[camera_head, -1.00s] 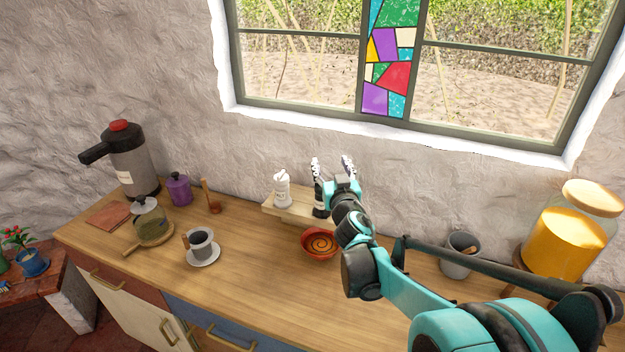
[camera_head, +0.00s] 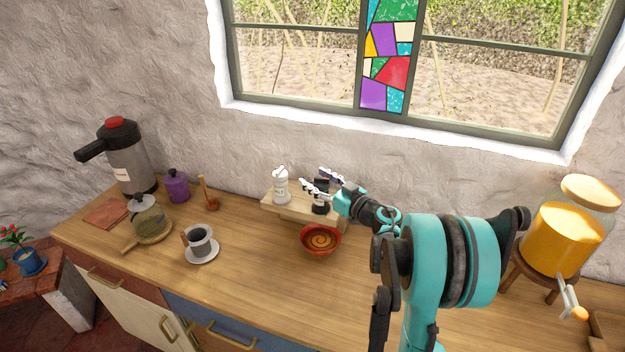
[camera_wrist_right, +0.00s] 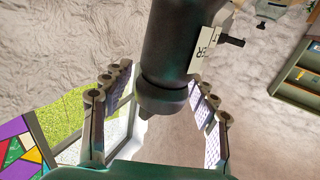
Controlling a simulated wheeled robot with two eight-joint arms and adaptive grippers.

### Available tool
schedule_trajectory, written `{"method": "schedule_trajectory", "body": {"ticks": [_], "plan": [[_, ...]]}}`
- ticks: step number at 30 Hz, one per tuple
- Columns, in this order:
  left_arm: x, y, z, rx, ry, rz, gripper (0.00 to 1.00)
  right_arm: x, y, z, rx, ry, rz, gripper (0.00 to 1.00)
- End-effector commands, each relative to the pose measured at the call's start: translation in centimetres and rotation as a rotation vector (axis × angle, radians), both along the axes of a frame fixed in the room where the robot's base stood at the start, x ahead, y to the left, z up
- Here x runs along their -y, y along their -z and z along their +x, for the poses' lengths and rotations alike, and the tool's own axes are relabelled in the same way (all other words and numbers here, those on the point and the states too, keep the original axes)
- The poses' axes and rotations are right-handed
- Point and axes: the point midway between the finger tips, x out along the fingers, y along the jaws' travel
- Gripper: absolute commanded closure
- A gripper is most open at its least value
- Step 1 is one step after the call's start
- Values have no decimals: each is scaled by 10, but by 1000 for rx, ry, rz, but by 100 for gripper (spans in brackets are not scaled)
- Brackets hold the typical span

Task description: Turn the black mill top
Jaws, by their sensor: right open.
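The black mill (camera_head: 320,206) stands on a small wooden riser (camera_head: 291,213) against the wall. My right gripper (camera_head: 312,178) is open, with one finger on each side of the mill's upper part. In the right wrist view the dark mill body (camera_wrist_right: 180,45), with a pale label, fills the space between the spread fingers. Gaps show between the fingers and the mill's narrow end (camera_wrist_right: 162,97). In the head view the fingers partly hide the mill's top. My left gripper is not in view.
A white mill (camera_head: 281,188) stands on the same riser, just left of the fingertips. A red bowl (camera_head: 320,241) sits in front of the riser. A cup on a saucer (camera_head: 203,256) is further left. A drink dispenser (camera_head: 560,235) is at the right. The counter's front middle is clear.

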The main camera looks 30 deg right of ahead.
Motion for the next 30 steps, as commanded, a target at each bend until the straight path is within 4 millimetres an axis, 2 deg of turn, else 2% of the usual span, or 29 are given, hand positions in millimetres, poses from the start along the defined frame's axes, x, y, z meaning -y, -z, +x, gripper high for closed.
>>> {"method": "schedule_trajectory", "body": {"ticks": [4, 13, 14, 19, 21, 30], "plan": [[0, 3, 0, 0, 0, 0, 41, -4, 0, 14, 0, 0, 0, 41], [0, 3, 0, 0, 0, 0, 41, -4, -1, 17, 1, 1, 0, 41], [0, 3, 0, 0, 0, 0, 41, -4, -1, 17, 1, 1, 0, 46], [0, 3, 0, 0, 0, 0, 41, -4, -1, 16, 1, 1, 0, 91], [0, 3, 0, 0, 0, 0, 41, -4, -1, 16, 1, 1, 0, 95], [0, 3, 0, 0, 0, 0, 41, -4, -1, 16, 1, 1, 0, 99]]}}
